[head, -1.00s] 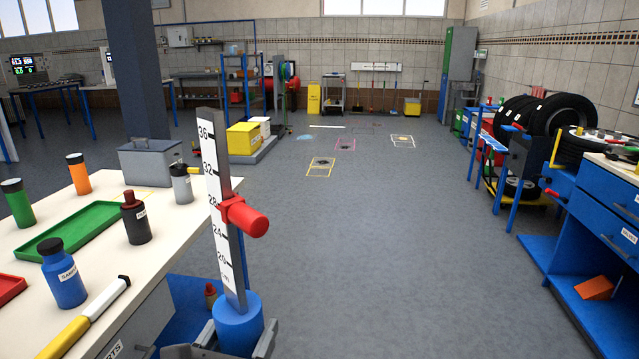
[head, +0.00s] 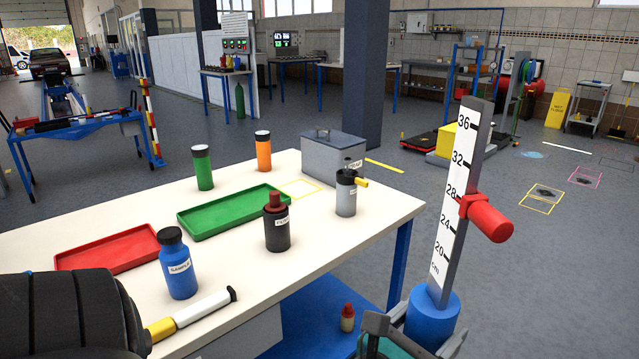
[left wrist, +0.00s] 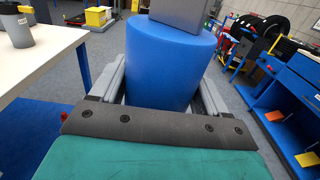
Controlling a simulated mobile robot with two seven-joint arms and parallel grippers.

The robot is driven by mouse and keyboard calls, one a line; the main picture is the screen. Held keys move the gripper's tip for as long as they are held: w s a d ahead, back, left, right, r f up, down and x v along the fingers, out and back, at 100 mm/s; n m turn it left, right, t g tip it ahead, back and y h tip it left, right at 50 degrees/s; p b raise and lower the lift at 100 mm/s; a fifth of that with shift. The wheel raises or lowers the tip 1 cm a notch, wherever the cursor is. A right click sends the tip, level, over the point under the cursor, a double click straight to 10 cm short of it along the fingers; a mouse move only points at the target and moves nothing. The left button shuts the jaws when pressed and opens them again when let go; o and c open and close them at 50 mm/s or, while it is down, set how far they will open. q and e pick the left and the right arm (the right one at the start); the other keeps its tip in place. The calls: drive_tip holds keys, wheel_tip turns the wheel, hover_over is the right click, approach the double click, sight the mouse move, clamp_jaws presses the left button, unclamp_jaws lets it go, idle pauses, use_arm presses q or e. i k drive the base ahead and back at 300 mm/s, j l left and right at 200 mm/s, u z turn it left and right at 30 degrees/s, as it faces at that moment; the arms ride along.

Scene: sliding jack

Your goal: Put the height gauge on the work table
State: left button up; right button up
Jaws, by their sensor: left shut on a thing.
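The height gauge (head: 459,200) has a grey post with a white numbered scale, a red slider (head: 487,218) and a round blue base (head: 432,314). It leans slightly right in the head view. My left gripper (head: 418,335) is shut on the blue base, with a finger on each side; the base also fills the middle of the left wrist view (left wrist: 170,60). The gauge is held beside the right end of the cream-topped work table (head: 330,226), apart from it. The base's underside is hidden. My right gripper is not in view.
On the table stand a blue bottle (head: 178,265), a dark bottle (head: 277,225), a grey canister (head: 346,195) and a grey box (head: 334,157). Red (head: 108,250) and green (head: 232,212) trays lie there, plus a white-and-yellow stick (head: 200,308). The table's front right is bare.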

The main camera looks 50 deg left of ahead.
sight(298, 190)
drive_tip(key=i, duration=1.2)
drive_tip(key=i+l+u, duration=0.15)
drive_tip(key=i, duration=0.3)
drive_tip(key=i+u, duration=0.15)
drive_tip(key=i, duration=0.3)
